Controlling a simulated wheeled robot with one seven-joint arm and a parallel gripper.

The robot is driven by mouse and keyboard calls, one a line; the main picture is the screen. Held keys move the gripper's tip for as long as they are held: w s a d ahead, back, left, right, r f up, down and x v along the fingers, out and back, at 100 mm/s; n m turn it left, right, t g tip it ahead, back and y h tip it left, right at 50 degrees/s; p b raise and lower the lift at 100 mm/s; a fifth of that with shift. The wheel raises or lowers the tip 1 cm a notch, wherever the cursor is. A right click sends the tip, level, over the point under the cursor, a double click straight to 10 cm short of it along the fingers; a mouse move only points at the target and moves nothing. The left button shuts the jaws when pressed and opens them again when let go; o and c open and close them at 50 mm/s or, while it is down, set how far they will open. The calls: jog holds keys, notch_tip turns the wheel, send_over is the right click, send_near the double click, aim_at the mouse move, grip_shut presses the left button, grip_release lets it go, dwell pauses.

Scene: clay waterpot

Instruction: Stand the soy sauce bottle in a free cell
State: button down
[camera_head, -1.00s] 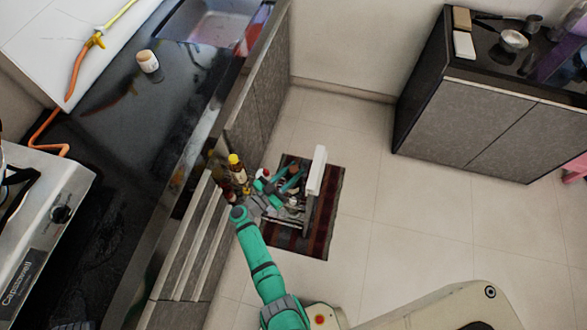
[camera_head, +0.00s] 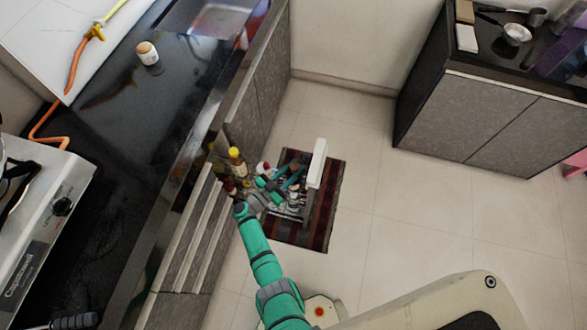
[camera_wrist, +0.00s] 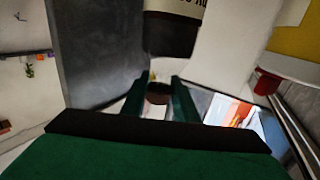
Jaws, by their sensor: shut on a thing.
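My gripper (camera_head: 282,180) is over the pull-out rack (camera_head: 318,166) beside the lower cabinets. In the wrist view, its green fingers (camera_wrist: 158,97) close on a dark brown round piece (camera_wrist: 158,87), which I take to be part of the soy sauce bottle. The rest of that piece is hidden, and its tilt cannot be told. A dark bottle with a pale label (camera_wrist: 172,35) hangs into the top of the wrist view, nearer the camera. The rack's cells are too small and covered to tell which are free.
A yellow-capped bottle (camera_head: 235,155), a dark red bottle (camera_head: 229,187) and a red-and-white container (camera_head: 262,168) stand at the rack's left side. A dark striped mat (camera_head: 325,205) lies under the rack.

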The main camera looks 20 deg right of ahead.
jog(key=c, duration=1.3)
grip_release()
jog(key=v, duration=1)
jog(key=shift+a, duration=0.35)
jog(key=shift+s, duration=0.25)
